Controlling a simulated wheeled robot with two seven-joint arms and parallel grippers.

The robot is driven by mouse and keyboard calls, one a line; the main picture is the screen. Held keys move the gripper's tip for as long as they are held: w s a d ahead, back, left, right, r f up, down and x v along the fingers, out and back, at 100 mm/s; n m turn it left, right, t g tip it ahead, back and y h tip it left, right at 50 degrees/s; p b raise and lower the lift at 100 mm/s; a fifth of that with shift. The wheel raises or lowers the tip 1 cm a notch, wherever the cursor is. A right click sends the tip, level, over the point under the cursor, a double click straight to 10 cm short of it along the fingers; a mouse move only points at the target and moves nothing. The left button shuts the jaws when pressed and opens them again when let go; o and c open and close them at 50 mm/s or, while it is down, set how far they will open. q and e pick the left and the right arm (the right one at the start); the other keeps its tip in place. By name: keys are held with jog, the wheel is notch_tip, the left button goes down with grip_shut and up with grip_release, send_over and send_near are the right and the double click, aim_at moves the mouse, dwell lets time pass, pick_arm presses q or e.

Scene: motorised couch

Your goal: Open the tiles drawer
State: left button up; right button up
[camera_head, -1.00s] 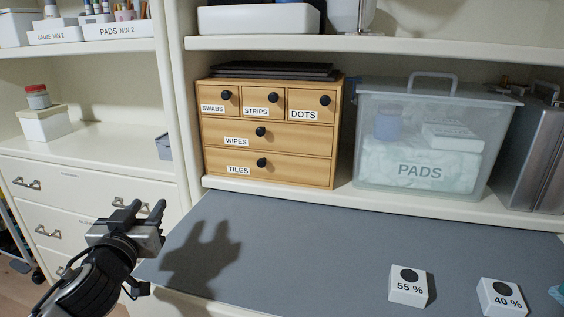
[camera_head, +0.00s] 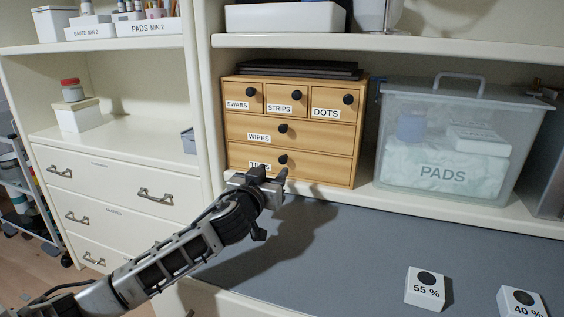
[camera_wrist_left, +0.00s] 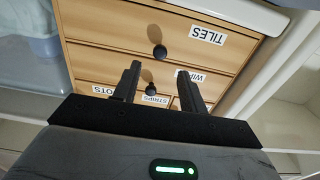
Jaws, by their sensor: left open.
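A small wooden drawer chest (camera_head: 342,140) stands on the shelf at the back of the counter. Its bottom drawer, labelled TILES (camera_head: 320,172), is shut and has a round black knob (camera_head: 283,159). My left gripper (camera_head: 273,173) is just in front of this drawer, overlapping its label in the head view. In the left wrist view, upside down, the TILES knob (camera_wrist_left: 160,51) lies beyond the gap between the open fingers (camera_wrist_left: 166,88). The fingers are empty and apart from the knob. My right gripper is not in view.
A translucent PADS box (camera_head: 446,150) stands right of the chest. Dark flat trays (camera_head: 290,68) lie on top of the chest. White 55 % (camera_head: 425,291) and 40 % (camera_head: 519,302) blocks sit on the grey counter (camera_head: 345,250), otherwise mostly clear.

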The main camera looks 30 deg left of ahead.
aim_at(282, 160)
pick_arm(q)
jog(key=x, duration=0.7)
jog(key=shift+w, duration=0.1)
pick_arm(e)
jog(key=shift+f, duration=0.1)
